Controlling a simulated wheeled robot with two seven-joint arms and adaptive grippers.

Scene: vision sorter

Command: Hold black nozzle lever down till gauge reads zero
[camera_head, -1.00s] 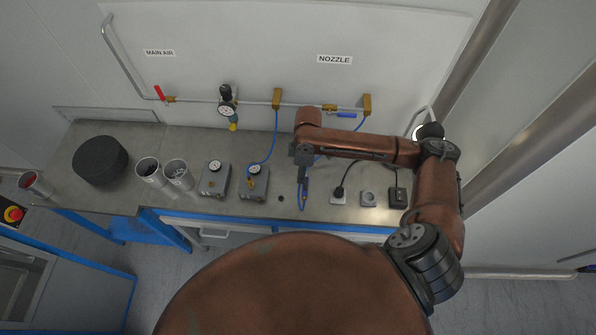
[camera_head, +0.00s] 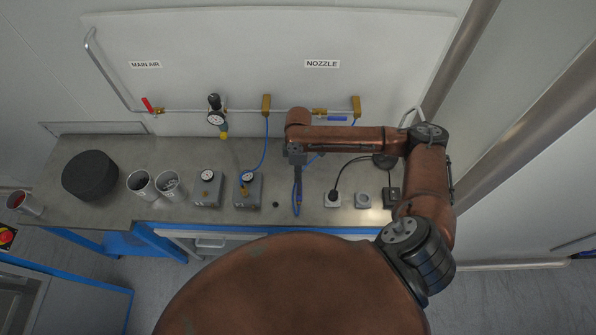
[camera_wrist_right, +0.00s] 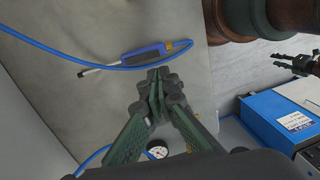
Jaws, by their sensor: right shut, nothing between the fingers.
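My right gripper (camera_head: 297,192) points down over the bench, its details small in the head view. In the right wrist view its green-and-black fingers (camera_wrist_right: 158,84) are together and empty. The nozzle (camera_wrist_right: 145,53), a blue and dark tool with a silver tip, lies on the bench just beyond the fingertips, apart from them in the picture. I cannot make out its lever clearly. Round gauges show on the wall regulator (camera_head: 215,118) and on two grey boxes (camera_head: 207,188) (camera_head: 248,190); their readings are too small. A dark claw (camera_wrist_right: 298,64), perhaps my left gripper, shows at the right.
A blue hose (camera_wrist_right: 60,45) curves past the nozzle. A black cylinder (camera_head: 90,175) and two cups (camera_head: 141,185) (camera_head: 170,184) stand on the left of the bench. Small socket boxes (camera_head: 363,200) sit right of the gripper. A red valve handle (camera_head: 148,105) is on the wall pipe.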

